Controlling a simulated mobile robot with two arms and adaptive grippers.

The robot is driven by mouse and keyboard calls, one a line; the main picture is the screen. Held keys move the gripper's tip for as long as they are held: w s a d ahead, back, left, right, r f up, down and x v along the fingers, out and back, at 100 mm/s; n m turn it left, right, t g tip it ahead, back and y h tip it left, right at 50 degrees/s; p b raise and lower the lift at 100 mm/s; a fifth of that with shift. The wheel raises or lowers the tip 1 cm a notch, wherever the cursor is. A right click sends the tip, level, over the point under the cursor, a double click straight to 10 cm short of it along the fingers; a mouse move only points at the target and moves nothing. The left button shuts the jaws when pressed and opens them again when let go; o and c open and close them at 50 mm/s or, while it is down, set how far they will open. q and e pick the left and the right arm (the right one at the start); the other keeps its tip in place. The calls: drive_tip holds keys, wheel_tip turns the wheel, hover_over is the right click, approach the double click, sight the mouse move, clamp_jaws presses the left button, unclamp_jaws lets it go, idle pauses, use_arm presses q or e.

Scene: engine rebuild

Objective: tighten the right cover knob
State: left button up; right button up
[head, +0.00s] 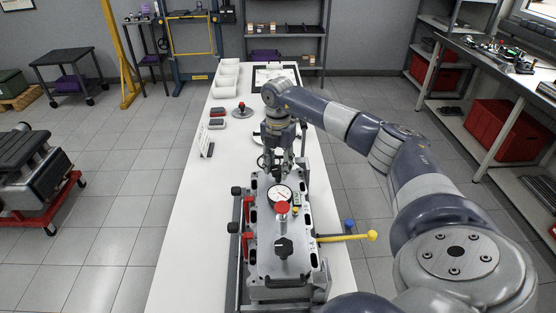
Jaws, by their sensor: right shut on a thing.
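The engine block with its grey cover (263,262) lies lengthwise on the near part of the white bench. A black star-shaped cover knob (284,247) stands upright at the cover's near end. My right gripper (277,172) points down at the cover's far end, its fingers closed around what appears to be the other cover knob, the right one. The fingers hide most of that knob. A round dial gauge (279,195) and a red knob (282,208) sit between the two ends. My left gripper is not in view.
A yellow-ended lever (345,237) sticks out right of the block, near a blue knob (350,224). Red clamps (247,211) line its left side. The bench's left strip is clear.

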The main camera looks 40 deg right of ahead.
sight(278, 169)
drive_tip(key=shift+r+m, duration=0.1)
drive_tip(key=shift+m, duration=1.3)
drive_tip(key=o, duration=1.1)
drive_tip(key=shift+c, duration=0.2)
wheel_tip(278, 169, up, 12)
